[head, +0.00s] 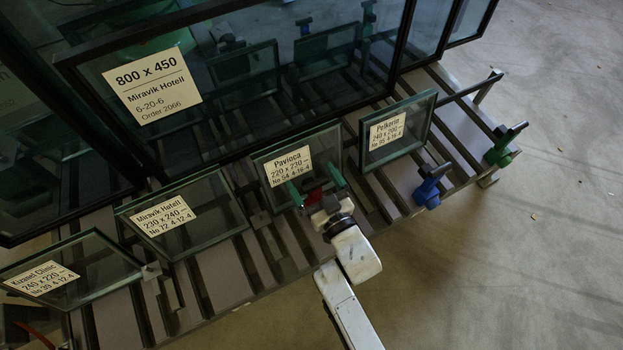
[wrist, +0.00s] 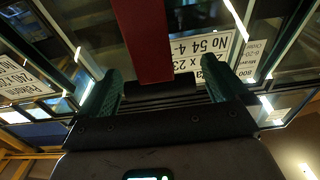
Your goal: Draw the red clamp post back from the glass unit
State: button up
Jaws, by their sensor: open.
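The red clamp post (head: 314,196) shows in the head view in front of the small glass unit labelled Pavioca (head: 325,146), largely hidden by my gripper. In the wrist view the red post (wrist: 143,40) runs down from the top edge, between the two green fingers. My gripper (head: 315,185) is open in the head view, with one green finger on each side of the post. In the wrist view my gripper (wrist: 160,80) also shows its fingers apart. I cannot tell whether either finger touches the post. The contact between post and glass is hidden.
A blue clamp post (head: 429,186) and a green clamp post (head: 505,144) stand to the right on the slatted rack (head: 455,135). Other small glass units, Petkerin (head: 412,128) and Miravik Hotell (head: 205,205), flank Pavioca. A large pane (head: 235,95) leans behind. Floor at right is clear.

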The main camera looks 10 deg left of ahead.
jog(key=shift+w+a, duration=0.3)
jog(key=shift+w, duration=0.15)
jog(key=c, duration=1.2)
jog(key=p+v, duration=0.5)
jog(key=v, duration=0.6)
jog(key=shift+c, duration=0.2)
jog(key=o, duration=1.2)
jog(key=shift+o, duration=0.2)
